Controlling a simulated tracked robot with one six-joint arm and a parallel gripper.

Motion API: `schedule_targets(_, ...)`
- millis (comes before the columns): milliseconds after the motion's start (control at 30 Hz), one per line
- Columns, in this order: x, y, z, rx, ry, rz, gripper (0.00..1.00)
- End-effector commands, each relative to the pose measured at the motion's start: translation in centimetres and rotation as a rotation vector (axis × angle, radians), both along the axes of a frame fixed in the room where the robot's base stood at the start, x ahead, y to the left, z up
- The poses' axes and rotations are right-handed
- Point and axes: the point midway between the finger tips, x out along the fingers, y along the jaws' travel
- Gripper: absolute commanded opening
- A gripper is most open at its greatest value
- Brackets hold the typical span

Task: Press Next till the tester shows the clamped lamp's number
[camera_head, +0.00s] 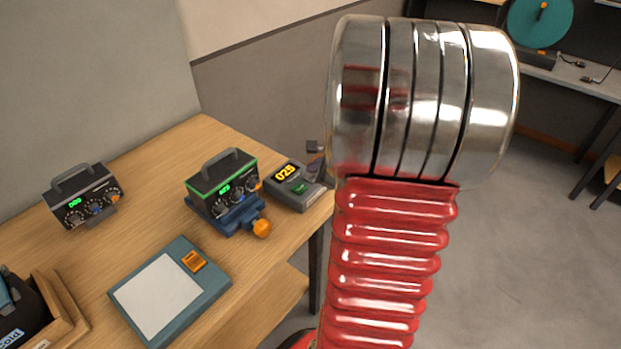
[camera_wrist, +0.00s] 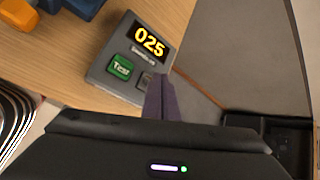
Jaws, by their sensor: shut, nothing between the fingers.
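The tester (camera_head: 297,187) is a grey box at the right edge of the wooden table. In the wrist view the tester (camera_wrist: 130,60) shows yellow digits that read 025. Below them is a green button (camera_wrist: 121,67) marked Test, with a small grey button (camera_wrist: 146,79) to its right. My gripper (camera_wrist: 160,82) is shut and empty. Its tips are right beside the grey button and partly overlap it in view; I cannot tell whether they touch. The clamped lamp unit (camera_head: 222,185), edged in green, sits in a blue clamp (camera_head: 231,216); its green digits are too small to read surely.
A second dark unit (camera_head: 82,197) with green digits stands at the left of the table. A teal-framed pad (camera_head: 155,296) lies in front, and a wooden tray (camera_head: 62,315) is at the lower left. Floor lies beyond the table's right edge.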

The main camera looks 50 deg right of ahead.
Motion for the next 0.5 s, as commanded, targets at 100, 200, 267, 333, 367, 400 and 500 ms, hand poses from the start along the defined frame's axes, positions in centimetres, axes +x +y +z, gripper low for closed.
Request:
schedule_targets(100, 0.0, 0.0, 0.5, -0.002, -0.002, 0.000, 0.00)
schedule_targets(200, 0.1, 0.0, 1.2, -0.003, -0.003, 0.002, 0.00)
schedule_targets(267, 0.1, 0.0, 1.7, -0.003, -0.003, 0.001, 0.00)
schedule_targets(333, 0.1, 0.0, 2.1, -0.002, -0.002, 0.001, 0.00)
schedule_targets(367, 0.1, 0.0, 2.3, -0.003, -0.001, 0.002, 0.00)
schedule_targets(400, 0.0, 0.0, 2.6, -0.002, -0.002, 0.001, 0.00)
schedule_targets(500, 0.1, 0.0, 3.3, -0.002, -0.002, 0.001, 0.00)
